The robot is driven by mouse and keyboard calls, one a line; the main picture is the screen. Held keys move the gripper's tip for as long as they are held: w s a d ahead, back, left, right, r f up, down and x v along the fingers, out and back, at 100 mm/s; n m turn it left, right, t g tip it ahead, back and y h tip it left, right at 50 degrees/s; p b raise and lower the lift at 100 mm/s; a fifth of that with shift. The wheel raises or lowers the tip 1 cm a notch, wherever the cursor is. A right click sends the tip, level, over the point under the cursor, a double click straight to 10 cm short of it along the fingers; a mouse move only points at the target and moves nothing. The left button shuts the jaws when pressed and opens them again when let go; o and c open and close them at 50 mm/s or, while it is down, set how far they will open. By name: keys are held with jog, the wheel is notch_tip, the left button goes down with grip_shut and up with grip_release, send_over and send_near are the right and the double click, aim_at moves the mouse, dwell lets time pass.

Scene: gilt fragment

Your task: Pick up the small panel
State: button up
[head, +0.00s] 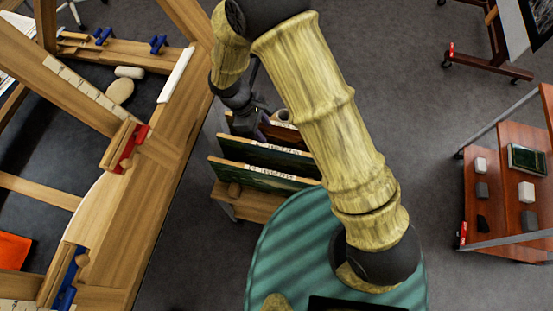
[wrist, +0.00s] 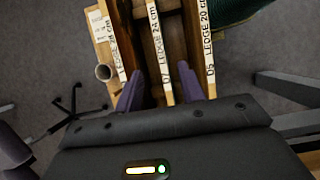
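Several thin panels stand on edge in a wooden rack (head: 236,208), with white label strips along their top edges. In the wrist view the middle panel (wrist: 161,50) reads "07 LEDGE 24 cm", the right panel (wrist: 206,45) "05 LEDGE 20 cm", and the left panel (wrist: 116,45) also bears a LEDGE label. I cannot tell for certain which is the small panel. My gripper (wrist: 160,72) is open, its purple fingers apart on either side of the middle panel's top edge. In the head view the fingers are mostly hidden behind panels and my arm.
A wooden workbench (head: 160,180) with clamps is at left. A teal striped round surface (head: 290,245) lies close in front of the rack. A shelf cart (head: 510,190) at right holds small blocks and a framed green piece (head: 528,160).

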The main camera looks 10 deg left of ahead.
aim_at(276, 147)
jog(key=p+x, duration=0.1)
jog(key=x, duration=0.7)
jog(key=shift+f, duration=0.15)
jog(key=shift+p, duration=0.3)
jog(key=shift+p+x, duration=1)
jog(key=shift+x, duration=1.65)
jog(key=shift+w+a+f, duration=0.1)
jog(key=shift+a, duration=0.1)
grip_shut()
